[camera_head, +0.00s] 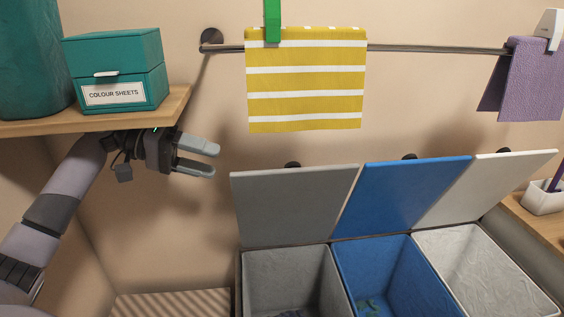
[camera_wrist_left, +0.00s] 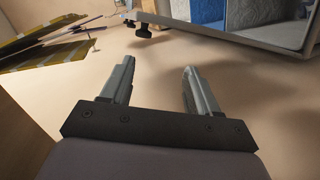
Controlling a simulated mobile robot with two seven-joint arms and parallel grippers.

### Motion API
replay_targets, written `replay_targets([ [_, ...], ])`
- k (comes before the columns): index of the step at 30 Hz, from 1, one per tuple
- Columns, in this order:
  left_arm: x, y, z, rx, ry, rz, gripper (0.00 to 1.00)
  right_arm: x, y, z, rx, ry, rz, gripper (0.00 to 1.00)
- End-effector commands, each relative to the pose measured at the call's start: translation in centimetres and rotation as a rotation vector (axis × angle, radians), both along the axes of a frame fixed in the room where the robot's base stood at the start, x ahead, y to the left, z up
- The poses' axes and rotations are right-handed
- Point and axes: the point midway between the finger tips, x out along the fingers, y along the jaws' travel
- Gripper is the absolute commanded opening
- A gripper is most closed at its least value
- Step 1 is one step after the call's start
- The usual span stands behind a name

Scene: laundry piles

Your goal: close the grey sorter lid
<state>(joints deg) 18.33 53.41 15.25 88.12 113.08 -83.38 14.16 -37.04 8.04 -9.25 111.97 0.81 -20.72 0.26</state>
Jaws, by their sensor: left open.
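The grey sorter lid (camera_head: 293,203) stands raised and tilted back behind the grey bin (camera_head: 291,277), which is open at the top with something dark at its bottom. My left gripper (camera_head: 217,161) is left of the lid and a little above its top edge, apart from it, under the wooden shelf. Its two fingers are apart with nothing between them. In the left wrist view the fingers (camera_wrist_left: 156,82) are also apart and empty, with the wall beyond. My right gripper is not in view.
The blue lid (camera_head: 402,194) and white lid (camera_head: 486,188) also stand raised. A wooden shelf (camera_head: 100,124) with a teal box (camera_head: 115,70) is just above my left gripper. A yellow striped towel (camera_head: 305,82) hangs from a rail (camera_head: 440,48). Bare wall lies between gripper and lid.

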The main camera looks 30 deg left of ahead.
Motion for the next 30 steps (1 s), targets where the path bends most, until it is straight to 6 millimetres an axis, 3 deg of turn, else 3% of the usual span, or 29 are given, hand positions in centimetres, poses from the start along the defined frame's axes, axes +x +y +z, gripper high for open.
replay_targets([
  [15,5.5,-9.4,0.4,-0.002,-0.003,-0.005,0.60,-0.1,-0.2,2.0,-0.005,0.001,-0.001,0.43],
  [18,6.4,-10.9,-0.3,-0.003,0.001,-0.003,0.60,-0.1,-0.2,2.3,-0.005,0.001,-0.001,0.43],
  [24,7.6,-12.9,-1.2,-0.001,0.000,-0.002,0.60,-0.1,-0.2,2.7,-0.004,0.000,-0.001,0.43],
  [30,8.0,-13.5,-1.6,0.000,0.000,-0.001,0.60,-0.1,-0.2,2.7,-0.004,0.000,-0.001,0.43],
])
